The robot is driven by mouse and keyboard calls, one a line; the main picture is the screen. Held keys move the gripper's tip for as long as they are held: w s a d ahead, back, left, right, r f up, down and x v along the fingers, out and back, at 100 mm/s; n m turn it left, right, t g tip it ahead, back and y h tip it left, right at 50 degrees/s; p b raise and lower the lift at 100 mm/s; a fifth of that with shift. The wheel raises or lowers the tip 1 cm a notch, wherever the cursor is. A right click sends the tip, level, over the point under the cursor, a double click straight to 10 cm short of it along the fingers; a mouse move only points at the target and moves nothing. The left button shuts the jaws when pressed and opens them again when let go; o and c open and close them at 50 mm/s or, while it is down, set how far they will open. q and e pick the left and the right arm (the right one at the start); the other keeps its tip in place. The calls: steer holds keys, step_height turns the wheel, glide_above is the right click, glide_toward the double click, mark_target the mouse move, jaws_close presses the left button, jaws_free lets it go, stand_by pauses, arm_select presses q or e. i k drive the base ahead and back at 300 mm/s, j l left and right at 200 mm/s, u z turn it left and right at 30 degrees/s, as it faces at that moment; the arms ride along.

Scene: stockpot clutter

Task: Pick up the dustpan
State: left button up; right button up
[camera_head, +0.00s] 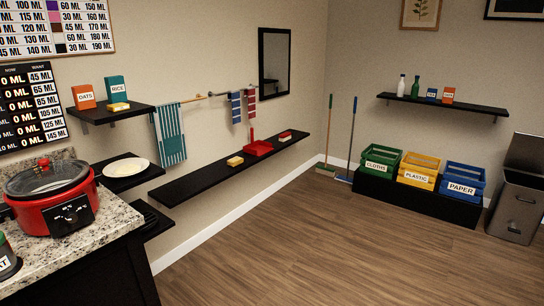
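The red dustpan (257,149) lies on the long black wall shelf (208,176) at the middle left. Its red handle sticks up at its back left side. A yellow sponge-like block (235,161) is to its left on the same shelf. A small red item with a pale lower part (285,137) is to its right. Nothing covers the dustpan. Neither of my grippers shows in the head view.
A speckled counter (110,217) with a red slow cooker (52,203) fills the lower left. Green, yellow and blue crates, a broom (329,130) and a metal bin (515,205) stand along the far wall. The wood floor (340,245) is clear.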

mark_target(258, 148)
steer(key=i, duration=2.15)
